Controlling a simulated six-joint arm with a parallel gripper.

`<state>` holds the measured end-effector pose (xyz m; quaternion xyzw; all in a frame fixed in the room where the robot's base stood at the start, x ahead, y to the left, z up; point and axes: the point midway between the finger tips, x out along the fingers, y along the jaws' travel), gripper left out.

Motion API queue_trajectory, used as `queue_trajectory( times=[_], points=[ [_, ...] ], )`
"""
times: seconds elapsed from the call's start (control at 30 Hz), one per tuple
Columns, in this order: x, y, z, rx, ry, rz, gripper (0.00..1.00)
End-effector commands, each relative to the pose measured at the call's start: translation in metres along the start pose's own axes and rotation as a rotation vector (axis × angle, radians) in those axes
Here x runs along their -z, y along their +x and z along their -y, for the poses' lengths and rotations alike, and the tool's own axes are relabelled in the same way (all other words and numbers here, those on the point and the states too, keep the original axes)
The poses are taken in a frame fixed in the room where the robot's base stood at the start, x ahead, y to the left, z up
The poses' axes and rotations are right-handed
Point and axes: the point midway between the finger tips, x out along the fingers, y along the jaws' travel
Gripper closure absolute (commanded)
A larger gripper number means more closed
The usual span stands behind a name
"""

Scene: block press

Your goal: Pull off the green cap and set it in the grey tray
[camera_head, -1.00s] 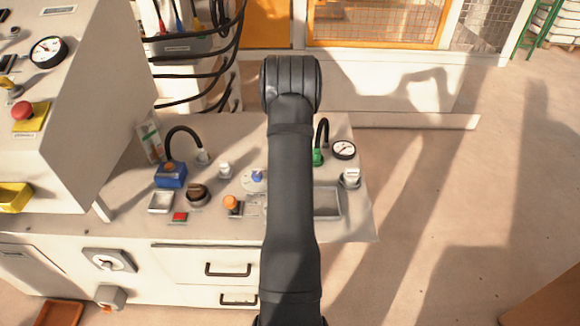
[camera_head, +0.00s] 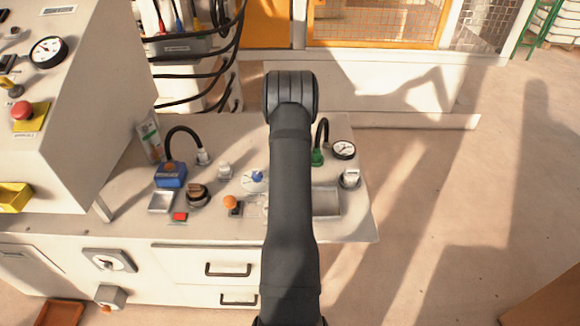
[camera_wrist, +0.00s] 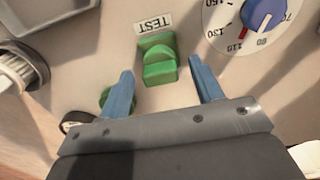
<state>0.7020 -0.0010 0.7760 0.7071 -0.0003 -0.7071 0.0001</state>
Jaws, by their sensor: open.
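In the wrist view, the green cap (camera_wrist: 160,68) is a blocky piece with a raised grip, on the panel beside an upside-down TEST label. In the head view my arm hides the gripper and the cap. The grey tray (camera_head: 327,202) is shallow and looks empty, just right of my arm. Its corner also shows at the top left of the wrist view (camera_wrist: 60,15).
A green hose connector (camera_head: 317,157) stands beside my arm, with a gauge (camera_head: 343,150) and a white connector (camera_head: 350,178) to its right. A dial with a blue knob (camera_head: 257,176) is left of the arm. An orange-topped lever (camera_head: 230,202) stands nearby.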

Motion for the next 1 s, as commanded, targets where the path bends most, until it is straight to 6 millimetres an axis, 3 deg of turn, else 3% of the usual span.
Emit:
queue_trajectory(
  times=[0.23,1.0],
  points=[
    [0.0002,0.0118,0.0000,0.001,0.000,0.000,0.40],
    [0.0001,0.0120,0.0003,0.001,0.000,0.000,0.40]
  ],
)
